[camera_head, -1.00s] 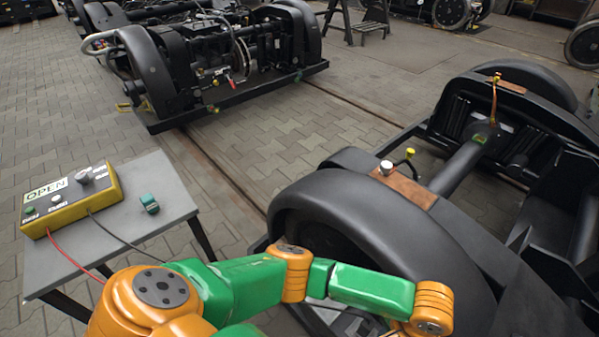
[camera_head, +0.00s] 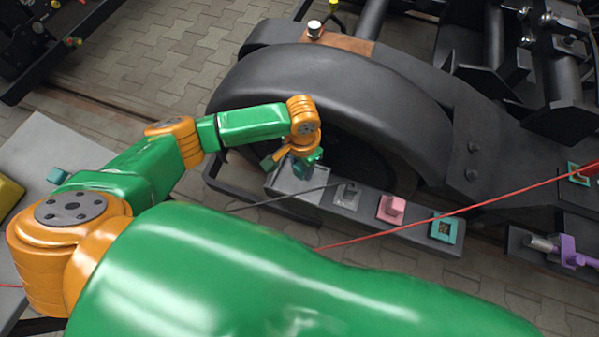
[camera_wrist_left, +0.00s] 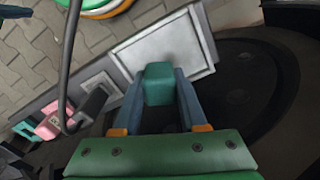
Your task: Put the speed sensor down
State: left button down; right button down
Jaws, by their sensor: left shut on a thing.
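My left gripper (camera_wrist_left: 156,108) is shut on a teal block, the speed sensor (camera_wrist_left: 158,80), which sits between its two blue-grey fingers. In the head view the sensor (camera_head: 308,161) shows just below the orange wrist. It is over or close to a pale framed pad (camera_head: 294,182) at the left end of a dark ledge (camera_head: 368,222) beside the black wheel cover. The pad also shows behind the sensor in the wrist view (camera_wrist_left: 188,52). I cannot tell whether the sensor touches the pad. My right gripper is not in view.
On the ledge are a grey holder with a dark plug (camera_head: 347,194), a pink block (camera_head: 391,208) and a teal square socket (camera_head: 444,228). A red cable (camera_head: 450,213) crosses above. A grey table (camera_head: 35,150) with a teal piece (camera_head: 58,175) stands left.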

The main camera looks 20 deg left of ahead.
aim_at(300, 173)
pick_arm(q)
jog(key=f, duration=0.1)
jog(key=f+b, duration=0.1)
jog(key=f, duration=0.1)
jog(key=shift+a+f, duration=0.25)
jog(key=shift+a, duration=0.05)
jog(key=shift+w+f, duration=0.1)
jog(key=shift+c, duration=2.2)
grip_release()
